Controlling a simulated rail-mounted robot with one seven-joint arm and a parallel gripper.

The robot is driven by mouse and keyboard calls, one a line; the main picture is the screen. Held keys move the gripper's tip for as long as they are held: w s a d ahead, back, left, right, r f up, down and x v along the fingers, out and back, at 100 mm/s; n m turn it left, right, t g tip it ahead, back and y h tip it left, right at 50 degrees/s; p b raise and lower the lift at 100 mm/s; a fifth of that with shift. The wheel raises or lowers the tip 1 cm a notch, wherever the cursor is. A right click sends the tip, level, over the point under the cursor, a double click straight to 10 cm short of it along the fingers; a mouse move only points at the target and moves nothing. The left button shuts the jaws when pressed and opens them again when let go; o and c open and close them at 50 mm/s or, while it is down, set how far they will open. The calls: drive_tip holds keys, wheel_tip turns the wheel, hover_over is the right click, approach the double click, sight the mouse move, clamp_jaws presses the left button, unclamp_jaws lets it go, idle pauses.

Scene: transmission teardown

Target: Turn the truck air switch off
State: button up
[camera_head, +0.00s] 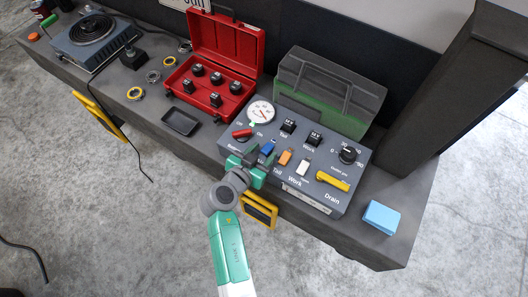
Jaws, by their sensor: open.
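The grey control panel (330,197) stands on the bench with several coloured controls and printed labels. I cannot read a truck air label. A red lever (242,132) sits at the left, near "Off" and "On" marks, below a round white gauge (261,111). A blue switch (267,147), an orange switch (285,157), a white switch (304,166) and a yellow drain handle (333,181) follow to the right. My green gripper (259,157) is open at the panel's front left, just below the blue switch. It hides part of the panel; contact cannot be told.
Black knobs and a dial (347,155) stand at the panel's back. An open red case (225,111) and a black tray (181,122) lie to the left. A dark translucent case (330,88) stands behind. A blue block (382,217) sits near the bench's right end.

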drive_tip(key=shift+x, duration=0.75)
drive_tip(key=shift+c, duration=0.3)
